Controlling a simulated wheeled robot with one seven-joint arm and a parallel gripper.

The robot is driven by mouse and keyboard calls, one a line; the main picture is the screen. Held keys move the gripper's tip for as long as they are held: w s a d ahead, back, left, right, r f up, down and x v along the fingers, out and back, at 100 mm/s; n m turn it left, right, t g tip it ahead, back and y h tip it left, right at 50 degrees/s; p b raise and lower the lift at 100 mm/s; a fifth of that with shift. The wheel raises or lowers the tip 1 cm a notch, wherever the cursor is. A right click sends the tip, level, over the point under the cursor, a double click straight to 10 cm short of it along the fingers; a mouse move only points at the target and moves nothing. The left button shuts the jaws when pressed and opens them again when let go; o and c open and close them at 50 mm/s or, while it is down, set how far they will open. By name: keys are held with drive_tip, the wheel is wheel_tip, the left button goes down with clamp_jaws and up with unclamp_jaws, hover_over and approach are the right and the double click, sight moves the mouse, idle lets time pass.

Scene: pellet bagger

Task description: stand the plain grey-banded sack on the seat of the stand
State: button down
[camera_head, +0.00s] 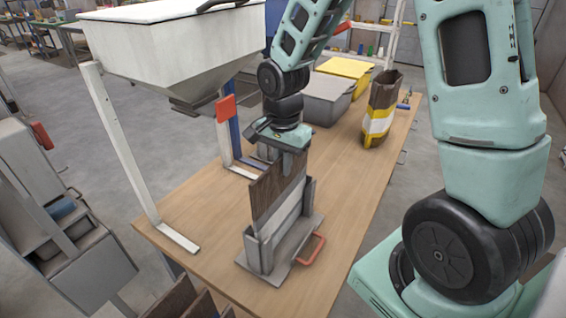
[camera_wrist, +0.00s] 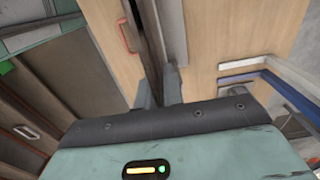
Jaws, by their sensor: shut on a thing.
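The plain sack (camera_head: 278,187) is brown with a pale grey band and looks flat and upright. It is between the grey side posts of the stand (camera_head: 307,238), which sits on the table and has a red handle. The sack's lower edge is hidden by the stand, so I cannot tell if it touches the seat. My gripper (camera_head: 287,150) points down and is shut on the sack's top edge. In the wrist view, the fingers (camera_wrist: 160,88) pinch the dark sack top (camera_wrist: 149,28), with the stand's red handle (camera_wrist: 130,36) to the left.
A yellow-and-white-banded sack (camera_head: 378,122) stands farther back on the wooden table (camera_head: 205,205). A grey bin (camera_head: 325,98) and a yellow bin (camera_head: 345,68) are behind my gripper. A white hopper (camera_head: 165,40) on legs overhangs the left. More brown sacks (camera_head: 180,300) show at the bottom edge.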

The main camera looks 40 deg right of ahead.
drive_tip(key=c, duration=1.5)
unclamp_jaws()
drive_tip(key=shift+f, duration=0.1)
drive_tip(key=shift+o, duration=0.2)
wheel_tip(320, 180, up, 18)
drive_tip(key=b, duration=0.1)
drive_tip(key=shift+f, duration=0.25)
